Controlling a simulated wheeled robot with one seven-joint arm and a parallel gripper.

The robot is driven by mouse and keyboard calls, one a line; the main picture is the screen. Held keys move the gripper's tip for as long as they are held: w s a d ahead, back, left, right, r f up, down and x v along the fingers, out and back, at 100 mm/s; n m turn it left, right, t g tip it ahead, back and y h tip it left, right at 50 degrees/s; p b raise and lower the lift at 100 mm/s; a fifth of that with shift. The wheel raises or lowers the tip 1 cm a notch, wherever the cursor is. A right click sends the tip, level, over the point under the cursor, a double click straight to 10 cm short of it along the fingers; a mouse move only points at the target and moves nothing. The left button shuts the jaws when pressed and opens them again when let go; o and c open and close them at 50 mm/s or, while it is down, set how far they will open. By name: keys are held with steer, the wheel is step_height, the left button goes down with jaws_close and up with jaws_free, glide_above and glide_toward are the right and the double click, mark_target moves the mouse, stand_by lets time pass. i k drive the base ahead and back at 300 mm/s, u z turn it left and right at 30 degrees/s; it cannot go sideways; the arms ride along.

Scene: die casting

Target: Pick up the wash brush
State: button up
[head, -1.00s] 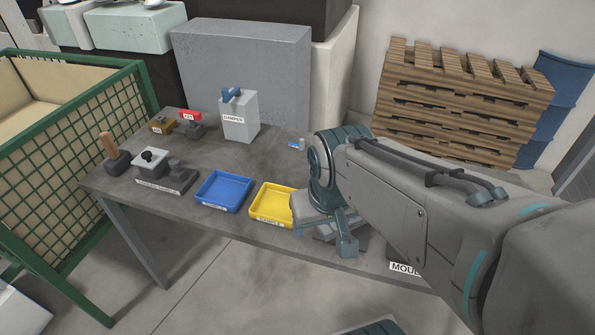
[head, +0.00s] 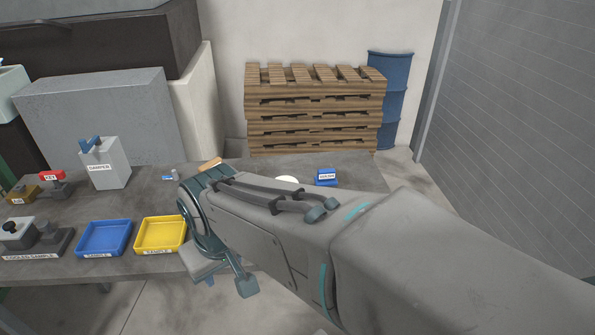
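I cannot make out the wash brush for certain. A short piece of orange-brown wood (head: 210,164) shows just behind my wrist at the back of the table, and it could be a handle; its lower part is hidden by my arm. My gripper (head: 227,280) hangs at the table's front edge, right of the yellow tray, partly covered by my own wrist. I see nothing clearly held in it, and its fingertip gap is not clear.
A blue tray (head: 104,238) and a yellow tray (head: 161,233) lie at the table's front. A grey damper box (head: 106,165), a small blue-and-white item (head: 170,177), a white round thing (head: 287,180) and a blue labelled block (head: 326,177) stand behind. Pallets (head: 315,108) are beyond.

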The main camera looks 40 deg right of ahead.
mark_target(326, 177)
steer(key=z, duration=0.25)
steer(key=i, duration=0.35)
steer(key=z, duration=1.4)
